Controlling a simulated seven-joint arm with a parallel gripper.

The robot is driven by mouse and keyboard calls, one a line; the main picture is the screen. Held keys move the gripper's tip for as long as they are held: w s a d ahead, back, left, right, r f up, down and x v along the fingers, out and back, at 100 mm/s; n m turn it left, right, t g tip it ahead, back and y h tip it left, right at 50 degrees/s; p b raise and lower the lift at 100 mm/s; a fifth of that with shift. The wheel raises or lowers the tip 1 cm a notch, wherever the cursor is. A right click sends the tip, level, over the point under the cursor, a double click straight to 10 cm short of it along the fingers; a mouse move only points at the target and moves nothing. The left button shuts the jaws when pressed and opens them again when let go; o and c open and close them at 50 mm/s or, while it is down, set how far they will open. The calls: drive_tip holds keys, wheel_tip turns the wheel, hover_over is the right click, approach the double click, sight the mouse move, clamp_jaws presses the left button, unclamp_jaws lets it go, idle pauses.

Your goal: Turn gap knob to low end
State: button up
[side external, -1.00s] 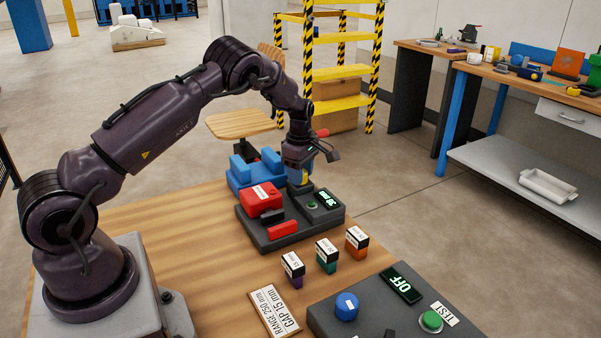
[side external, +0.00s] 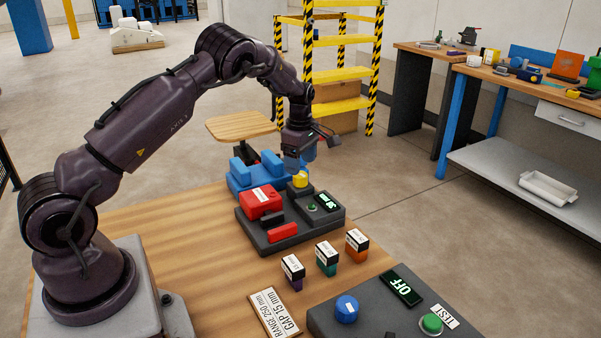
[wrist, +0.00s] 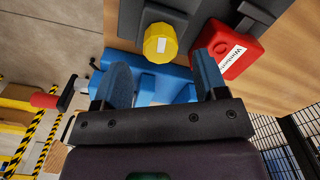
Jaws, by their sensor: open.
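A yellow knob (side external: 300,180) stands at the back of a dark grey device (side external: 285,238) with a lit green display (side external: 326,201). I cannot read the knob's setting or the display clearly. The knob also shows in the wrist view (wrist: 160,43), with a white mark on its top. My gripper (side external: 299,162) is just above the knob, pointing down and apart from it. In the wrist view my gripper (wrist: 163,75) is open, with two blue-grey fingers spread wide and nothing between them. The knob lies just beyond the fingertips.
A red block (side external: 261,201) and a red bar (side external: 283,232) sit on the device. A blue fixture (side external: 240,175) stands behind it. A second panel has a blue knob (side external: 346,309).

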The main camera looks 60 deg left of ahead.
wheel_tip(320, 180, up, 9)
drive_tip(key=shift+f, duration=0.15)
idle(0.5)
drive_tip(key=s+d+r+m+t, duration=0.2)
drive_tip(key=s+d+r+m, duration=0.2)
drive_tip(key=s+d+m, duration=0.3)
drive_tip(key=s+d+r+m+t, duration=0.1)
drive_tip(key=s+d+r+m, duration=0.4)
drive_tip(key=s+d+m, duration=0.3)
drive_tip(key=s+d+r+m+t, duration=0.2)
drive_tip(key=s+d+r+m, duration=0.3)
drive_tip(key=s+d+m, duration=0.3)
drive_tip(key=s, duration=0.4)
drive_tip(key=shift+s+m+t, duration=0.2)
drive_tip(key=shift+m+t, duration=0.1)
drive_tip(key=shift+m, duration=0.1)
